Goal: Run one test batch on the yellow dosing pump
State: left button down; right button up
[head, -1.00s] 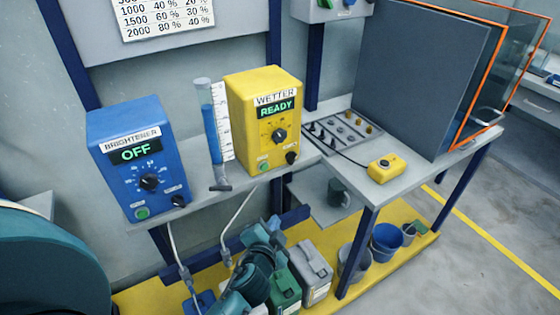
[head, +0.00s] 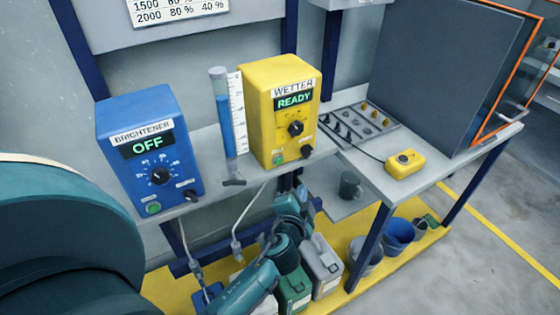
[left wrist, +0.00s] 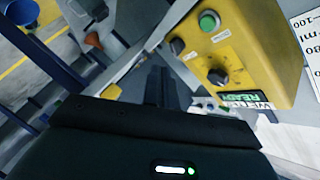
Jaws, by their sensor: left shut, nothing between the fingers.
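The yellow dosing pump (head: 258,130), labelled WETTER, stands on the grey shelf; its green display (head: 295,101) reads READY. It has a large black dial (head: 296,128), a green button (head: 278,159) and a smaller black knob (head: 307,152). In the left wrist view the pump (left wrist: 262,45) is at the upper right, with its green button (left wrist: 208,21) near the top. My left gripper (left wrist: 167,86) is shut and empty, its dark fingers apart from the pump's front. In the head view the gripper (head: 297,187) is low in front of the shelf, partly hard to make out.
A blue BRIGHTENER pump (head: 150,107) showing OFF stands left. A measuring cylinder (head: 226,115) with blue liquid stands between the pumps. A yellow button box (head: 404,163) lies on the right table. Canisters (head: 321,266) and buckets (head: 398,236) stand below.

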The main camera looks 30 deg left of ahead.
aim_at(279, 160)
pick_arm(q)
jog(key=w+a, duration=0.1)
jog(key=a, duration=0.1)
jog(key=w+a+p, duration=0.1)
jog(key=w+a, duration=0.1)
jog(key=a, duration=0.1)
jog(key=w+a, duration=0.1)
jog(key=a, duration=0.1)
jog(key=shift+w+a, duration=0.15)
pick_arm(e)
jog(key=shift+s+d, duration=0.1)
jog(key=shift+d, duration=0.1)
jog(key=shift+r, duration=0.15)
dwell(0.6)
dwell(0.9)
pick_arm(q)
jog(key=shift+w+a, duration=0.1)
jog(key=shift+a, duration=0.05)
jog(key=shift+w+a, duration=0.15)
jog(key=shift+a, duration=0.05)
